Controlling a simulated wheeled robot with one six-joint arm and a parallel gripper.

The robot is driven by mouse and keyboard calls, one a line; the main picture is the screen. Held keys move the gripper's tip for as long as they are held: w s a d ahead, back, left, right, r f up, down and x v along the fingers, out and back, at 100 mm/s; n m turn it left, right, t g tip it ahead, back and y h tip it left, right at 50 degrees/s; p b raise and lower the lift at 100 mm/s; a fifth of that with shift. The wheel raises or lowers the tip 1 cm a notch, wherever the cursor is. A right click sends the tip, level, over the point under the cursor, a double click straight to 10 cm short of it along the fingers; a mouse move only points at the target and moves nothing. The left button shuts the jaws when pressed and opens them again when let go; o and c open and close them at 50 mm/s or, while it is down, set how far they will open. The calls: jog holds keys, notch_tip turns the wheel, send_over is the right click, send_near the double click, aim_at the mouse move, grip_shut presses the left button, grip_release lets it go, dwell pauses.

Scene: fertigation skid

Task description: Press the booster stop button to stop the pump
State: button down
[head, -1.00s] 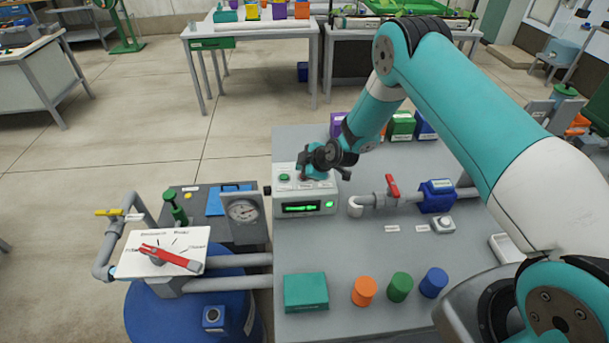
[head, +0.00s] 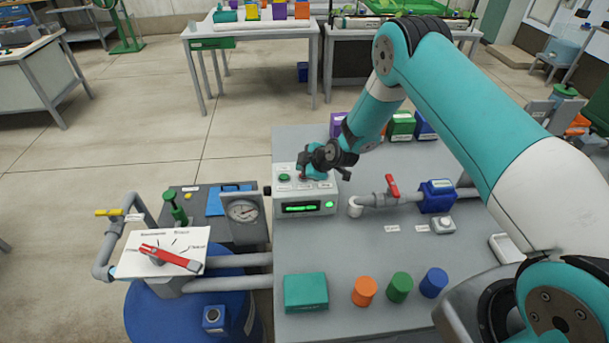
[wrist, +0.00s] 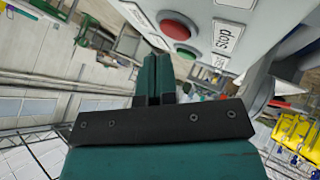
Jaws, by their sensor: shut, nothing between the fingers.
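The control box (head: 287,209) stands at the left edge of the grey bench, with a lit green display (head: 301,208) on its front. A green button (head: 284,177) sits on its top left; it also shows in the wrist view (wrist: 186,53). A red button (wrist: 179,27) shows beside the green one in the wrist view, near a label reading "stop" (wrist: 227,38). My gripper (head: 303,178) is over the box top, right of the green button, and largely hides the red one. In the wrist view its fingers (wrist: 154,75) are together and empty. I cannot tell whether the tips touch the red button.
A pipe with a red-handled valve (head: 392,186) and a blue pump body (head: 437,196) lie right of the box. A pressure gauge (head: 243,210) and a red lever on a white dial plate (head: 165,256) stand left.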

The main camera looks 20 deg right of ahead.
jog(key=shift+f, duration=0.15)
jog(key=shift+f+b, duration=0.3)
jog(key=shift+b, duration=0.35)
jog(key=shift+f+b, duration=0.35)
jog(key=shift+b, duration=0.1)
dwell(0.5)
jog(key=shift+r, duration=0.15)
jog(key=shift+r+p, duration=0.3)
jog(key=shift+r, duration=0.35)
jog(key=shift+r+p, duration=1.15)
jog(key=shift+r, duration=1.35)
